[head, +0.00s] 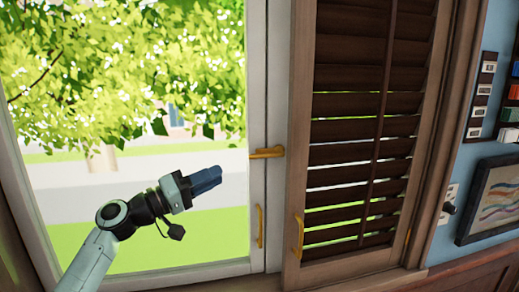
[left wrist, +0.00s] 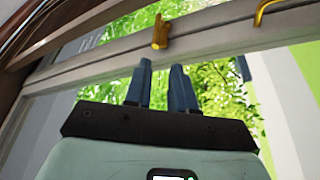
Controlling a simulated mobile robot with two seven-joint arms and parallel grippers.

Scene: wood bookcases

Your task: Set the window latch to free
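The window latch (head: 267,153) is a brass lever on the white window frame, lying roughly level. It also shows in the left wrist view (left wrist: 160,34), above my fingertips. My left gripper (head: 218,172) is in front of the glass, left of and slightly below the latch, pointing right towards it. In the left wrist view a gap shows between its two blue fingers (left wrist: 161,72), with nothing between them. It appears apart from the latch. My right gripper is not in view.
A brass pull handle (head: 260,226) is on the frame below the latch. A dark louvred shutter (head: 360,130) with its own brass handle (head: 298,236) stands close on the right. A framed picture (head: 490,200) hangs on the blue wall.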

